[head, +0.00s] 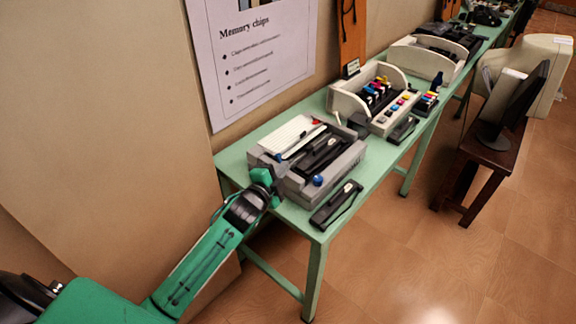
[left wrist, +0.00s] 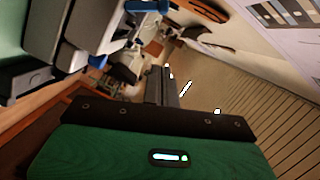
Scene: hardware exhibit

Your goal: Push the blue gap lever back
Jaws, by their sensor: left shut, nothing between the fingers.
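A grey open printer (head: 335,172) stands on the near end of the green table. In the left wrist view a blue part (left wrist: 148,6) shows at the top edge. My left gripper (head: 278,167), at the end of the green arm, is at the printer's left end. Its fingers are hard to make out in the head view. In the left wrist view the dark fingers (left wrist: 161,85) are together with nothing between them. My right gripper is out of view.
A black device (head: 336,205) lies on the green table (head: 297,217) in front of the printer. A cream printer (head: 378,100) with coloured cartridges stands farther along. A wall with a poster (head: 255,55) is close behind. The floor in front is open.

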